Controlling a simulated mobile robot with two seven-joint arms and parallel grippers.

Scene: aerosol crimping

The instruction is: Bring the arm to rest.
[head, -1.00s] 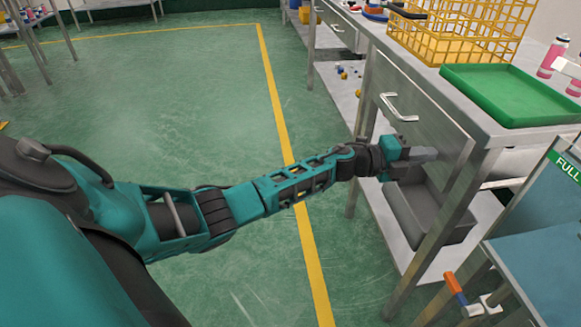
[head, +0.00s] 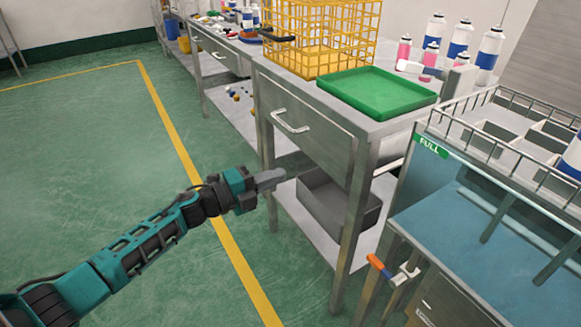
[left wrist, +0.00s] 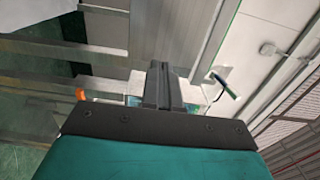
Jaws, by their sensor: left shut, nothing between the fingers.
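My left arm reaches in from the lower left of the head view. Its gripper (head: 270,180) is shut and empty, in front of the steel workbench below the drawer handle (head: 291,121). The shut fingers also show in the left wrist view (left wrist: 163,86), with nothing between them. My right gripper is not in view.
The bench carries a green tray (head: 350,112), a yellow wire basket (head: 300,62) and several bottles. A grey bin (head: 325,205) stands on its lower shelf. A blue cabinet marked FULL (head: 430,146) with an orange-handled lever (head: 380,267) is at the right. The green floor at left is clear.

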